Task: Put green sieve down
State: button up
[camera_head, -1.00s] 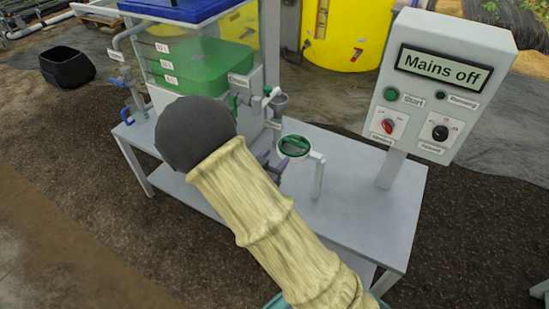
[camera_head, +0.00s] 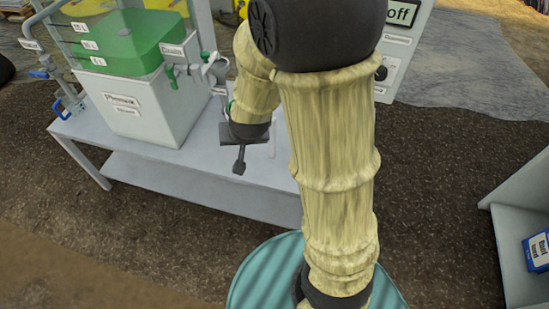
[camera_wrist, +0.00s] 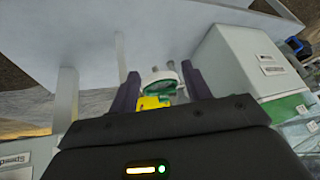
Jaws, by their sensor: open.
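The green sieve (camera_wrist: 158,87) shows in the wrist view between my two dark fingers, with a pale round rim around it. A yellow piece (camera_wrist: 150,102) lies just below it in the picture. My gripper (camera_wrist: 160,72) is open, with a finger on either side of the sieve; I cannot tell whether either touches it. In the head view my gripper (camera_head: 240,160) hangs over the skid table, and only a sliver of green beside my arm (camera_head: 230,105) shows there. The sieve's support is mostly hidden.
The grey skid table (camera_head: 200,190) carries a white box (camera_head: 135,110), a green-filled tank (camera_head: 120,45) and valve pipework (camera_head: 190,70) left of my gripper. The control box (camera_head: 405,45) stands right, partly behind my arm. A shelf (camera_head: 510,230) with a blue item is at far right.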

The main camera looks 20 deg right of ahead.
jog(key=s+d+r+n+g, duration=0.2)
jog(key=s+d, duration=0.3)
jog(key=s, duration=0.5)
jog(key=shift+s+d+r+g, duration=0.15)
jog(key=shift+s+g, duration=0.25)
jog(key=shift+g, duration=0.4)
